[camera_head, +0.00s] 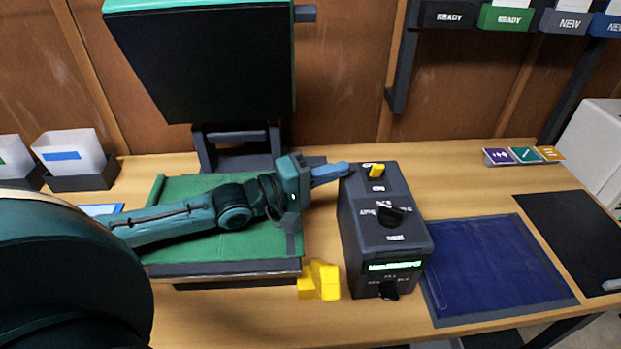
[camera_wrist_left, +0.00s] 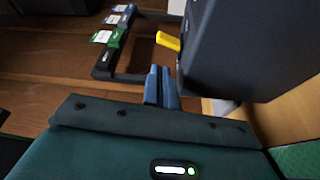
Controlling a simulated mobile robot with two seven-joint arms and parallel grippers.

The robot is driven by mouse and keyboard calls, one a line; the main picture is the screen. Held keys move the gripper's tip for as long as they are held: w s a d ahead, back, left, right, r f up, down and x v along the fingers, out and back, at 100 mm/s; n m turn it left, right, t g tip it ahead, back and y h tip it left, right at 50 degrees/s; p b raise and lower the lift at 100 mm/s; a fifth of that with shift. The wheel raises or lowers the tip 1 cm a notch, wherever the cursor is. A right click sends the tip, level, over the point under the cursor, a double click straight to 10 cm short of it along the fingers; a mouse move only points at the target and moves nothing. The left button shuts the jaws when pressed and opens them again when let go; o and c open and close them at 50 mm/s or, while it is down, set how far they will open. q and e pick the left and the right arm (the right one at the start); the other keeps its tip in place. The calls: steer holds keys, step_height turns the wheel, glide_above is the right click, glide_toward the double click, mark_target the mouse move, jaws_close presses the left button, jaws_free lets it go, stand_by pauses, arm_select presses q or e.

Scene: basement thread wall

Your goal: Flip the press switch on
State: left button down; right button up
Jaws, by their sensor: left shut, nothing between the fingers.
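The press switch is a small yellow lever (camera_head: 376,170) on the far top end of a dark control box (camera_head: 362,236). The lever also shows in the left wrist view (camera_wrist_left: 168,41), sticking out from the box's side edge. My left gripper (camera_head: 346,169) reaches in from the left across the press. Its blue fingers are shut and empty. Their tips are close to the left of the yellow lever, at the box's far left edge; I cannot tell whether they touch it. The fingers also show in the left wrist view (camera_wrist_left: 162,82). My right gripper is not in view.
The press has a green bed (camera_head: 185,190) and a dark raised head (camera_head: 205,60). A yellow block (camera_head: 320,281) sits at its front right corner. The box carries a black knob (camera_head: 391,212) and a lit green display (camera_head: 391,266). A blue mat (camera_head: 500,265) lies to the right.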

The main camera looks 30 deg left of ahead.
arm_select(q)
steer(key=shift+v, duration=2.85)
steer(key=shift+s+d, duration=0.1)
steer(key=shift+s, duration=0.05)
